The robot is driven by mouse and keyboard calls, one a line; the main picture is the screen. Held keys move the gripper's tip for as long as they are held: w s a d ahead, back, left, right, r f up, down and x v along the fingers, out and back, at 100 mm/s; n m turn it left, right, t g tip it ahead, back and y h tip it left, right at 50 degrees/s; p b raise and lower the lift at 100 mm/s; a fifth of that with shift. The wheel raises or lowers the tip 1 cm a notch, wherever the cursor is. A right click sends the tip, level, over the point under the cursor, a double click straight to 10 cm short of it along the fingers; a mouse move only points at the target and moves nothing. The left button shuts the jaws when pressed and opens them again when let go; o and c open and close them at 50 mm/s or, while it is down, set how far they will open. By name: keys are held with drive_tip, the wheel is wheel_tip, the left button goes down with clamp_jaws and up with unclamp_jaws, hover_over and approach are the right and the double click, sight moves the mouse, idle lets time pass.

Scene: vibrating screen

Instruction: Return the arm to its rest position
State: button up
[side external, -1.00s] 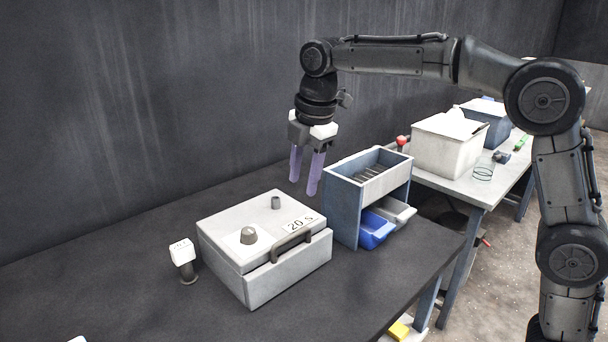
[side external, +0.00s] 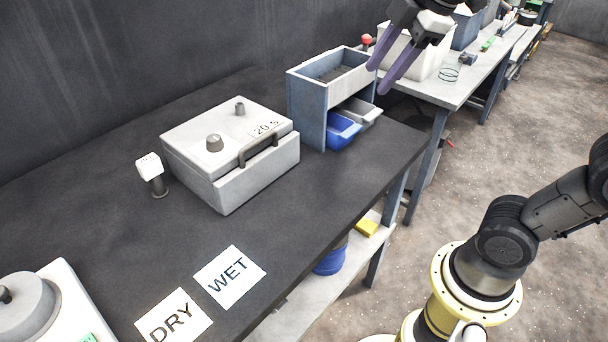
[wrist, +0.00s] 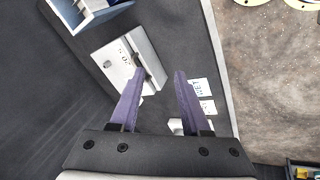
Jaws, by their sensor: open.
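My gripper (side external: 384,78) is at the top of the side view, high in front of the right end of the screen unit. Its two purple fingers are apart with nothing between them. In the wrist view the open fingers (wrist: 156,84) point over the dark table, with the white box and the cards showing beyond them. Part of my arm is outside the side view, and my base shows at lower right.
A grey-blue screen unit (side external: 307,99) holds blue and grey bins below. A white lidded box (side external: 220,188) marked "20 S" stands left of it. WET (side external: 230,277) and DRY (side external: 174,320) cards lie nearer. A second bench (side external: 455,92) stands behind.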

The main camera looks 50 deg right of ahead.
drive_tip(key=s+f+m, duration=1)
drive_tip(key=f+m, duration=0.1)
drive_tip(key=f, duration=0.1)
drive_tip(key=shift+d+m+t, duration=0.3)
drive_tip(key=shift+d+m, duration=0.1)
drive_tip(key=shift+r, duration=0.1)
idle(0.7)
